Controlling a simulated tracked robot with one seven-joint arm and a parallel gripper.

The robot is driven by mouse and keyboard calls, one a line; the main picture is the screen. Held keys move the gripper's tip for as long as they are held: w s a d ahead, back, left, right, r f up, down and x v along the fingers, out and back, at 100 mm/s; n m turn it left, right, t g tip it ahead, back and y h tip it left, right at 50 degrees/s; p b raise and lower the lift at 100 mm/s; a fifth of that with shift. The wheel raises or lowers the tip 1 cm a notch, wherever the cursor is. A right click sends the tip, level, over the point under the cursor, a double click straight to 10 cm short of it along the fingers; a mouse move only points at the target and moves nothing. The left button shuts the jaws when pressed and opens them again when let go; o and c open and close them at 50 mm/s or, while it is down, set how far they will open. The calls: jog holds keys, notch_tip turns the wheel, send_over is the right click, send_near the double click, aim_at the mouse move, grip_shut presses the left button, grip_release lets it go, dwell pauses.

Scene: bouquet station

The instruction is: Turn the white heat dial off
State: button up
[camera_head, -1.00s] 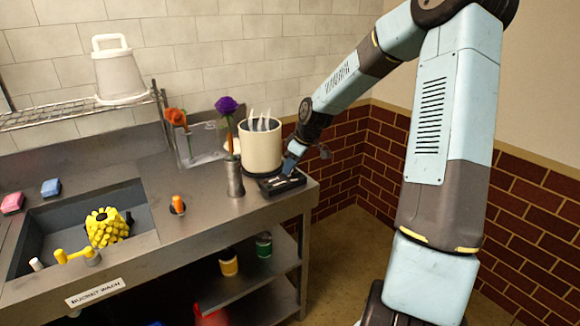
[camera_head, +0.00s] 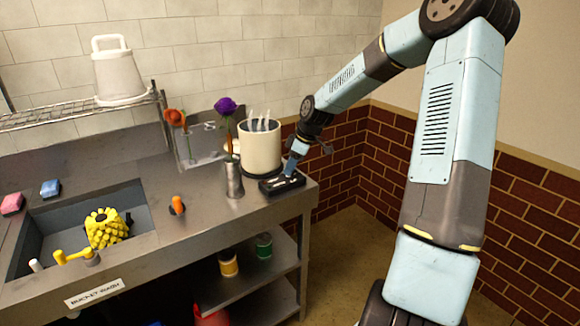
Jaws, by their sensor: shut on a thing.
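The low black control box (camera_head: 268,187) with small white parts on top lies near the right end of the steel counter, in front of the cream pot (camera_head: 261,152). My gripper (camera_head: 290,173) reaches down onto this box from the upper right, with its fingers shut on the white heat dial. The fingers largely cover the dial, and its setting is too small to read.
A metal vase (camera_head: 234,180) with a purple flower stands close left of the box. An orange-handled item (camera_head: 177,205) and a sink basin (camera_head: 140,205) with a yellow bundle (camera_head: 106,229) are further left. The counter's right edge is close by.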

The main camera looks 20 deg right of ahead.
jog(key=o, duration=1)
jog(key=shift+o, duration=0.2)
jog(key=v, duration=1.3)
jog(key=shift+r, duration=0.35)
